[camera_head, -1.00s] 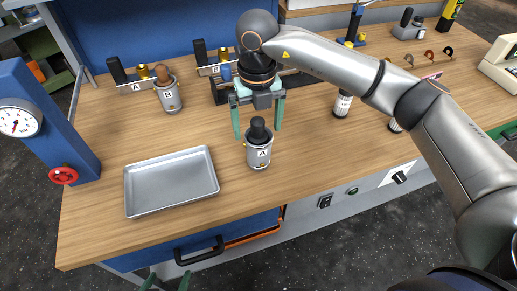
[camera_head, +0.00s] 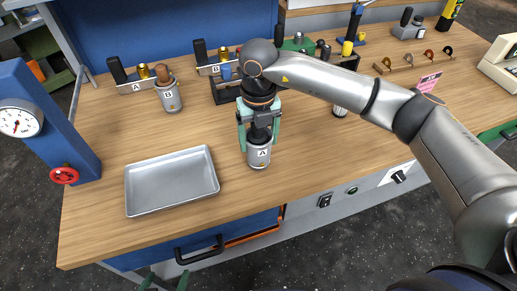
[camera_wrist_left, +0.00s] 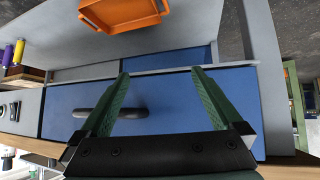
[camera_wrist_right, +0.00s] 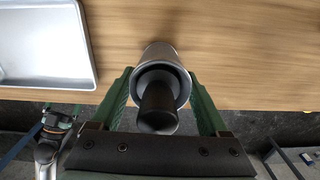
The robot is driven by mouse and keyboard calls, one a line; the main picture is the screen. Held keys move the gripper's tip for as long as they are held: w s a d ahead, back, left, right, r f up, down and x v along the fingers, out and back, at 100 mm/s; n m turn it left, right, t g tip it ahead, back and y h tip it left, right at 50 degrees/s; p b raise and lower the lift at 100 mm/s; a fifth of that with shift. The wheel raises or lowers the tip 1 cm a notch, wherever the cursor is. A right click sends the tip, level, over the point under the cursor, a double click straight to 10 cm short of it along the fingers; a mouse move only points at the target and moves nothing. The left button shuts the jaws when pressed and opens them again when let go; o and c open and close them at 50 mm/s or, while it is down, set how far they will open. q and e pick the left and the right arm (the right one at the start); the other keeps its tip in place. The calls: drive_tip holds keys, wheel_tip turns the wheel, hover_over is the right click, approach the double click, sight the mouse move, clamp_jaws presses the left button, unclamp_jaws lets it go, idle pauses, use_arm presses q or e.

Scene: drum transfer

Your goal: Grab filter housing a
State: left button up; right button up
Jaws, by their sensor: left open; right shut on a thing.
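Filter housing a (camera_head: 258,157) is a silver cylinder with a black top and a label "A". It stands upright on the wooden bench, right of the metal tray. My right gripper (camera_head: 259,135) has come down over it from above, with one finger on each side. In the right wrist view the fingers of my right gripper (camera_wrist_right: 160,100) are shut on filter housing a (camera_wrist_right: 161,53), whose black knob points to the camera. My left gripper (camera_head: 166,281) is low in front of the bench. In the left wrist view my left gripper (camera_wrist_left: 160,80) is open and empty, facing a blue drawer.
The metal tray (camera_head: 133,201) is empty. A similar housing marked B (camera_head: 169,97) stands at the back left, near the A and B stands. A blue post with a gauge (camera_head: 18,121) and a red valve wheel is at the left edge. Bench around the tray is clear.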

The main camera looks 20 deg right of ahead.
clamp_jaws()
drive_tip(key=shift+w+r, duration=0.1)
drive_tip(key=shift+r, duration=0.1)
idle(0.3)
